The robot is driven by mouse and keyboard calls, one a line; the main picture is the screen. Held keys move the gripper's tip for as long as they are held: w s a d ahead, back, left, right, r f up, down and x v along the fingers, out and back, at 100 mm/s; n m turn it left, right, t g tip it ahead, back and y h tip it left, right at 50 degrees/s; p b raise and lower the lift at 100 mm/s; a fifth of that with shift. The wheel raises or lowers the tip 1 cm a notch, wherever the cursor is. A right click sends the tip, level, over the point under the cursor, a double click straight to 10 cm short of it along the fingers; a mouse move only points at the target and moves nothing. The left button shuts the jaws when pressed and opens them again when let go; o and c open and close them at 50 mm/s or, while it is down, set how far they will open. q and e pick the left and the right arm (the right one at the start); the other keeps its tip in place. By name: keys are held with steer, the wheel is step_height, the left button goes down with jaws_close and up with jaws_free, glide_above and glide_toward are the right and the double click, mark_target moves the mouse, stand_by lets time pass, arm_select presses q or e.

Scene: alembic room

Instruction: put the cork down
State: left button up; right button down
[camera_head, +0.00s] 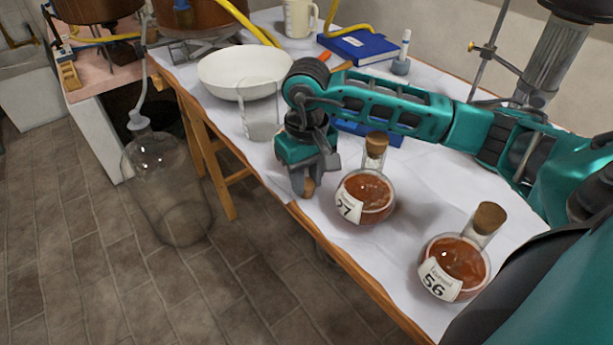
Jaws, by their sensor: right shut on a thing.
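My right gripper (305,182) reaches in from the right over the white-covered table (410,215), near its front edge. It points down and is shut on a brown cork (309,187), whose lower end shows between the fingertips. I cannot tell whether the cork touches the table. A round flask of red-brown liquid labelled 27 (366,195) stands just right of the gripper, with its own cork (376,145) in its neck. Another corked flask labelled 56 (455,267) stands nearer on the right. My left gripper is not in view.
A white bowl (225,72) and a clear glass beaker (261,125) stand left of the gripper. A blue book (359,47) lies farther back. A large glass bottle (165,190) stands beyond the table edge at left. The cloth between the two flasks is clear.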

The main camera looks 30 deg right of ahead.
mark_target(306, 183)
steer(key=shift+f, duration=0.2)
steer(key=c, duration=0.8)
jaws_free()
steer(key=shift+r, duration=0.15)
steer(key=shift+r, duration=0.25)
step_height(306, 183, up, 12)
steer(key=shift+f+p, duration=0.15)
steer(key=shift+p, duration=0.6)
